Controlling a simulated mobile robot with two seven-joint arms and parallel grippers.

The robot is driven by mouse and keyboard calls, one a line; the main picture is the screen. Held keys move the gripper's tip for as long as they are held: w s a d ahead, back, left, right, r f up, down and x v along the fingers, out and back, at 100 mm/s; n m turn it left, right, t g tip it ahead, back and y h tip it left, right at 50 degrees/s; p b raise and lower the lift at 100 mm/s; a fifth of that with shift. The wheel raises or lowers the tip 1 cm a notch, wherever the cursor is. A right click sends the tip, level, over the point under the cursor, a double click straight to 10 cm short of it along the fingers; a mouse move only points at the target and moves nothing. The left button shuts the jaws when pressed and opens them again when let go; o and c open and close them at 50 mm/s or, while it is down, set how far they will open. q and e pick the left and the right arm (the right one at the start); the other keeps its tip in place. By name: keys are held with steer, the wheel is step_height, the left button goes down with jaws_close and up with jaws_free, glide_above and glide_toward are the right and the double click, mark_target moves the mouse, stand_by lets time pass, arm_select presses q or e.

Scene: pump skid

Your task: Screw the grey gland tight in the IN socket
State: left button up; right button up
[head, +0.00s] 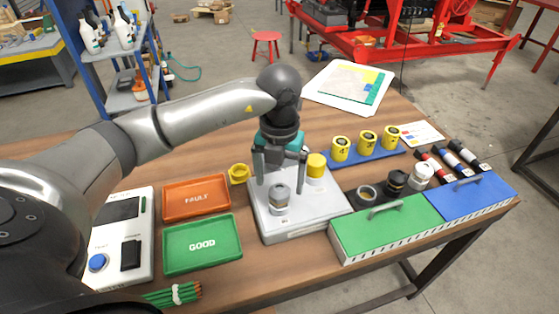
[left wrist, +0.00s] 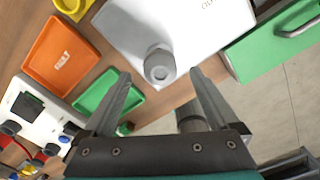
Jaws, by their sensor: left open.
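The grey gland (head: 280,198) stands upright on the front part of the light grey box (head: 305,218). It also shows in the left wrist view (left wrist: 159,64), seen from above, with a hexagonal body and round top. No IN label is readable beside it; partly cut-off lettering that looks like OUT shows at the top of the left wrist view. A yellow cap (head: 316,165) sits on the box's back part. My left gripper (head: 280,178) is open, pointing down over the box, with its fingers apart and the gland between or just beyond them, not clasped. My right gripper is out of view.
Orange FAULT tray (head: 196,199) and green GOOD tray (head: 202,244) lie left of the box, with a yellow ring (head: 238,174) nearby. A green case (head: 390,229) with a handle stands close on the right. Yellow cups (head: 368,140) stand on a blue strip behind.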

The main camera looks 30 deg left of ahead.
mark_target(280, 188)
arm_select(q)
step_height(280, 188, down, 4)
steer(key=shift+r, duration=0.25)
steer(key=shift+f, duration=0.3)
steer(key=c, duration=1.4)
steer(key=m+b, duration=0.1)
steer(key=m, duration=0.2)
steer(key=shift+b, duration=0.4)
steer(key=m+b, duration=0.1)
steer(key=m, duration=0.3)
steer(key=shift+m+b, duration=0.4)
steer(key=shift+m, duration=0.7)
steer(key=o, duration=1.4)
